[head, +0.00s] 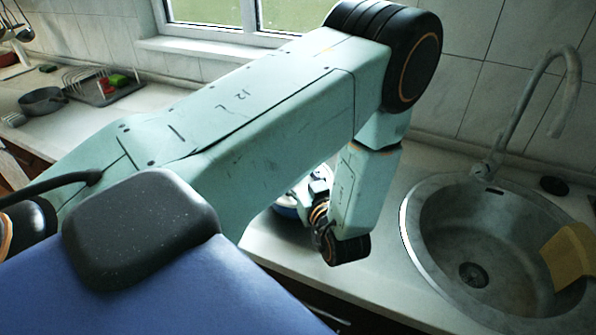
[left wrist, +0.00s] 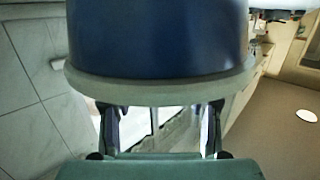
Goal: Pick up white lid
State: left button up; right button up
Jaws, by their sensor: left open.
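A blue pot (left wrist: 160,40) fills the top of the left wrist view, with a pale rim band (left wrist: 160,92) along its lower edge. I cannot tell whether this band is the white lid or the pot's own rim. In the head view, only a small blue and white part of the pot (head: 286,211) shows behind my left arm. My left gripper (left wrist: 160,112) is open, its two fingers spread apart close to the pale band; contact cannot be told. In the head view the gripper (head: 318,200) is partly hidden by my forearm. My right gripper is not in view.
A round sink (head: 420,235) with a faucet (head: 520,110) and a yellow sponge or cloth (head: 570,255) is at the right. A dark pan (head: 43,101) and a dish rack (head: 105,90) stand at the far left. A tiled wall and window are behind the counter (head: 285,250).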

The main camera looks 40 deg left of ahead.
pick_arm(q)
jog(key=shift+x, duration=1.2)
jog(key=shift+d, duration=0.1)
jog(key=shift+s, duration=0.1)
jog(key=c, duration=0.6)
grip_shut()
